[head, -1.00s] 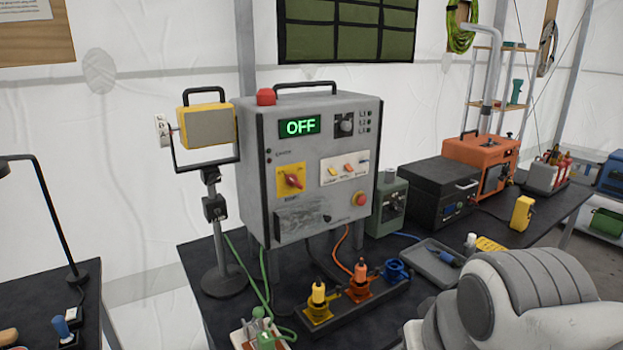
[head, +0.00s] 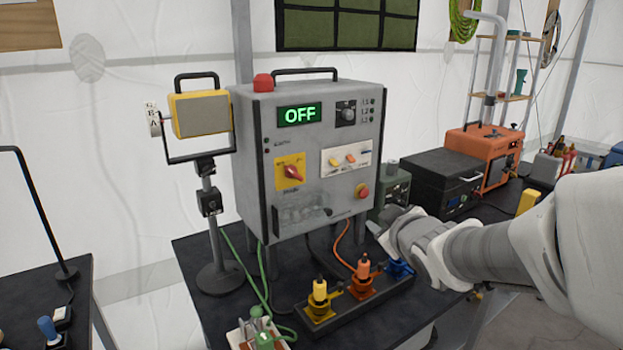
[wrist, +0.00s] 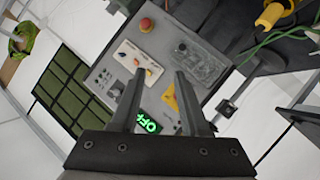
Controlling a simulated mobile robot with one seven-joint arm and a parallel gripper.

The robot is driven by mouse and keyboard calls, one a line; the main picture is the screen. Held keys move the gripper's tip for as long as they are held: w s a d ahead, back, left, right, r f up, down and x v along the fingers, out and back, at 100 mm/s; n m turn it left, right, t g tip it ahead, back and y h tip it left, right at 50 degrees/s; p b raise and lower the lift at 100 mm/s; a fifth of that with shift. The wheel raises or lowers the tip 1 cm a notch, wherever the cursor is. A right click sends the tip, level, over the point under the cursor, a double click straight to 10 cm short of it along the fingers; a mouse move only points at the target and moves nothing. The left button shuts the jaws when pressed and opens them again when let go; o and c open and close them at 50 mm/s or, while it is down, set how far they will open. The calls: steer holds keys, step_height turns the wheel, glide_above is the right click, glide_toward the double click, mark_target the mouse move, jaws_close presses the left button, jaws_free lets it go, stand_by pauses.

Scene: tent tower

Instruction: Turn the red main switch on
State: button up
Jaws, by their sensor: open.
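The box's green display (head: 299,114) reads OFF. In the wrist view the yellow plate (wrist: 170,98) shows beside one finger, which hides part of it; the knob is not clear there. My gripper (wrist: 160,74) is open and empty, its fingers pointing at the box. In the head view my gripper (head: 384,228) is at the box's lower right, apart from the switch.
A red emergency button (head: 361,191) and a white panel of small switches (head: 346,159) share the box's front. Yellow, orange and blue plugs (head: 400,268) stand on a strip below, with cables. A yellow lamp (head: 201,114) stands to the left. The air before the box is clear.

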steer(key=w+a+n+t+y, duration=0.1)
steer(key=w+a+n+y, duration=0.3)
steer(key=a+n+y, duration=0.25)
steer(key=y+p, duration=0.2)
glide_toward(296, 175)
steer(key=shift+n, duration=0.25)
steer(key=x, duration=0.8)
steer(key=shift+w+a, duration=0.2)
steer(key=shift+w, duration=0.05)
jaws_close()
